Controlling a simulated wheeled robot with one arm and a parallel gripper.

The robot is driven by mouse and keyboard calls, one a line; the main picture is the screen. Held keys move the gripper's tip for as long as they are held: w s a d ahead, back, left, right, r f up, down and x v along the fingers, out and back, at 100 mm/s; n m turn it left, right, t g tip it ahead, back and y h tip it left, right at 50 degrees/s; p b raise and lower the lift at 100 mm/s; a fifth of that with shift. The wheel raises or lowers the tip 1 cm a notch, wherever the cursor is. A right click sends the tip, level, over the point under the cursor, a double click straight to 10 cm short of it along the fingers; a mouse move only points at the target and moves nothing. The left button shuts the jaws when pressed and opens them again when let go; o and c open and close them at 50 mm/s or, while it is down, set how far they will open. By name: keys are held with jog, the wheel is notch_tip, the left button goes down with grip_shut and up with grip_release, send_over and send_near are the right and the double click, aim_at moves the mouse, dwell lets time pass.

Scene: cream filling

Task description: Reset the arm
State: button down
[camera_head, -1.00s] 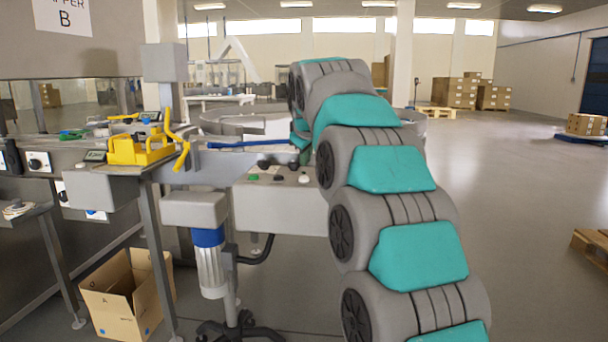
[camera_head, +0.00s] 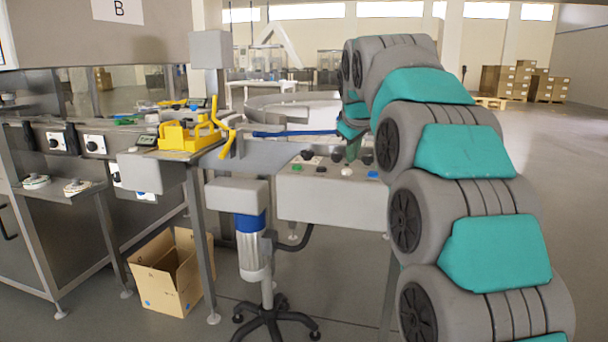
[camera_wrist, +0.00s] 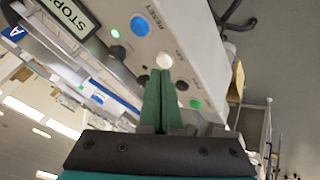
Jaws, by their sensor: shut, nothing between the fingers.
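My gripper (camera_wrist: 160,75) shows in the wrist view with its two green fingers together and nothing between them. Its tips are just beside the white button (camera_wrist: 164,60) of the grey control panel (camera_wrist: 190,45); I cannot tell whether they touch it. A blue button (camera_wrist: 140,25) labelled RESET is farther up the panel. In the head view my gripper (camera_head: 353,149) is small and partly hidden by my arm, over the far side of the control panel (camera_head: 325,206). My grey and teal arm arches across the right half of that view.
A yellow device (camera_head: 188,135) stands on the machine table left of the panel. A blue-topped motor on a wheeled stand (camera_head: 252,245) is below, and an open cardboard box (camera_head: 170,278) is on the floor. Stacked boxes (camera_head: 522,80) are far back; the right floor is clear.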

jog(key=s+f+m+g, duration=0.2)
jog(key=s+f, duration=0.8)
jog(key=s, duration=0.6)
jog(key=s+f+m+g, duration=0.2)
jog(key=s+f+g, duration=0.2)
jog(key=s+f, duration=0.6)
jog(key=s+f+m+g, duration=0.3)
jog(key=s+f, duration=0.7)
jog(key=s, duration=1.3)
jog(key=shift+s+f+g+y, duration=0.35)
jog(key=shift+s+g+y, duration=0.05)
